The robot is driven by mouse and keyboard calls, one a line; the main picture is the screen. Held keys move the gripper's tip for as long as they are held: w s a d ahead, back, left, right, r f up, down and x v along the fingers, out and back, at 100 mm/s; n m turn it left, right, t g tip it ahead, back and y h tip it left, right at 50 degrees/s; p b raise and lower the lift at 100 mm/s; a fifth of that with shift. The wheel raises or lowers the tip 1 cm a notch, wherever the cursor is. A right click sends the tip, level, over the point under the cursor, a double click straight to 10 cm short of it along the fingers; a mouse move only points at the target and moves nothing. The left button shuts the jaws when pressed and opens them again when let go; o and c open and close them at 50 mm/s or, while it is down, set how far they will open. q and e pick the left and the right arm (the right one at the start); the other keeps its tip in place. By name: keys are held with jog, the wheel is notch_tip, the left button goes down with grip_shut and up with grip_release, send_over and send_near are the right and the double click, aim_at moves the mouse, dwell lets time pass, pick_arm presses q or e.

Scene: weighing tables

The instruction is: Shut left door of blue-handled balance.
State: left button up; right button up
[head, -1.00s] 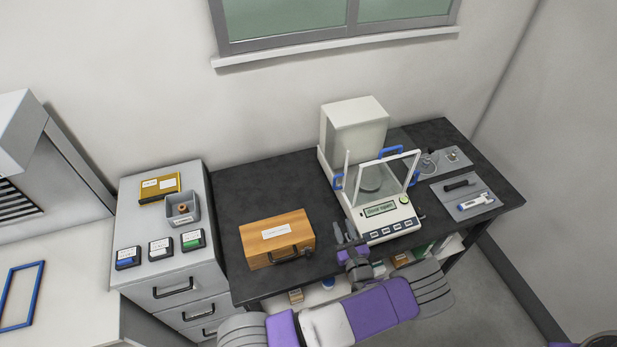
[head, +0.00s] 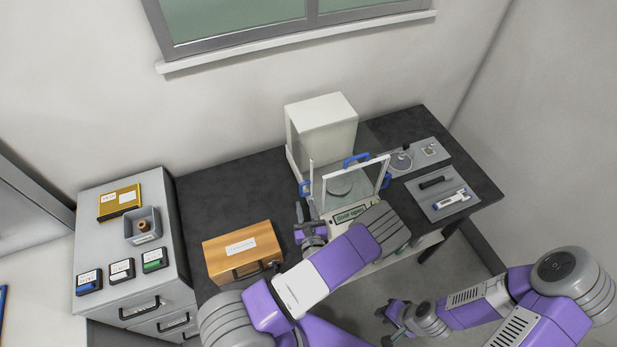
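The balance with blue handles (head: 350,214) stands on the dark table, a tall white housing behind its glass chamber. Its left door's blue handle (head: 305,187) is at the chamber's left side, set back from the front frame. The clear pane is hard to make out. Its lit display seems to read "Door open". My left gripper (head: 306,222) is just left of the balance's front, below and apart from the left handle; its finger gap is unclear. My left forearm hides the balance's front keys. My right gripper (head: 388,322) is low in front of the table, apart from everything; its opening is unclear.
A wooden case (head: 243,250) lies left of my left gripper. A grey tray (head: 443,195) with a pen-like device is right of the balance. A drawer cabinet (head: 160,250) stands at the left. The dark tabletop behind the case is clear.

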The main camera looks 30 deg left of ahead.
aim_at(301, 192)
pick_arm(q)
jog(key=p+x, duration=0.1)
jog(key=x, duration=0.5)
jog(key=shift+w+a+r, duration=0.1)
jog(key=shift+a, duration=0.15)
jog(key=shift+w+a, duration=0.1)
jog(key=shift+w, duration=0.2)
jog(key=shift+s, duration=0.1)
grip_shut()
